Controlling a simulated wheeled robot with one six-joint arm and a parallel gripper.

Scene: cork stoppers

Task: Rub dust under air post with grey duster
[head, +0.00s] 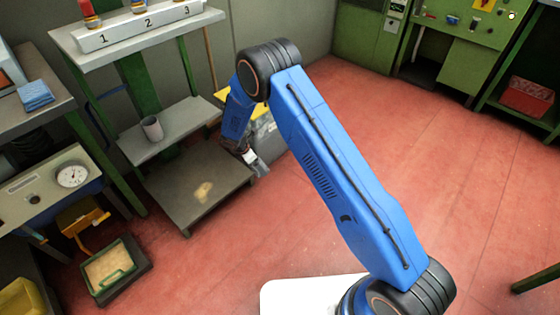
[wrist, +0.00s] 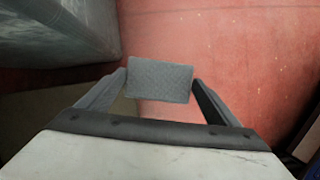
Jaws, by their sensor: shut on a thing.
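My gripper (wrist: 160,82) is shut on the grey duster (wrist: 160,80), a flat textured block held between its two fingertips. In the head view my gripper (head: 259,165) is at the right edge of a low dark grey platform (head: 175,205); the duster there is too small to make out clearly. A pale tan patch of dust (head: 203,191) lies on the platform, left of and nearer than my gripper. In the wrist view the duster shows against red floor, with the platform (wrist: 50,115) to its left. I cannot tell which part is the air post.
A grey shelf (head: 185,123) with a grey cup (head: 152,128) stands above the platform's back. A higher shelf carries a block numbered 1, 2, 3 (head: 145,28). A green-rimmed tray (head: 110,268) is at lower left. Red floor is clear at right.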

